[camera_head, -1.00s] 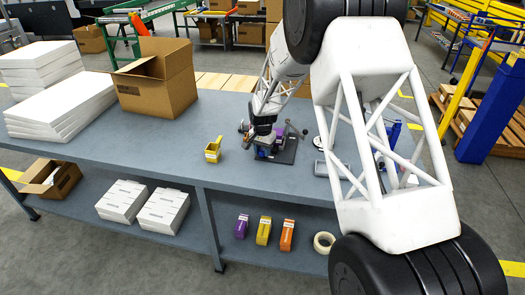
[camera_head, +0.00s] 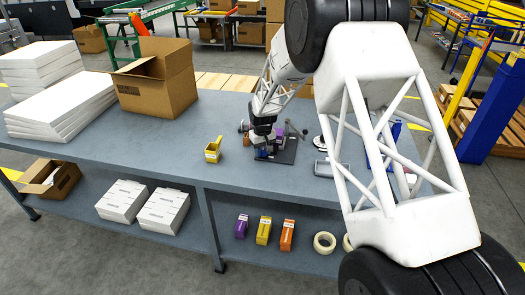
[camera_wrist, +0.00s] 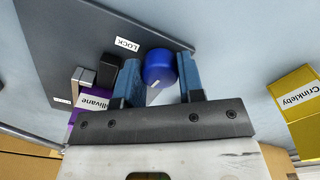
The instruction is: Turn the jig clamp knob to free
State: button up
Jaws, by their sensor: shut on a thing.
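The jig clamp knob (camera_wrist: 158,68) is blue and round with a white pointer mark, on the dark jig plate (camera_wrist: 80,35). In the wrist view the pointer mark points down and slightly left, away from the LOCK label (camera_wrist: 127,45) above left of the knob. I cannot see a readable FREE label. My gripper (camera_wrist: 160,78) is shut on the knob, one blue finger on each side. In the head view my gripper (camera_head: 264,148) is low over the jig plate (camera_head: 287,152), and the knob is too small to make out.
A purple box (camera_wrist: 92,103) stands at the plate, beside a metal-and-black clamp part (camera_wrist: 98,72). A grey object (camera_head: 330,168) lies to the right. The bench front-left is clear.

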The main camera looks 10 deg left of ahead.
jog(key=shift+n, duration=0.6)
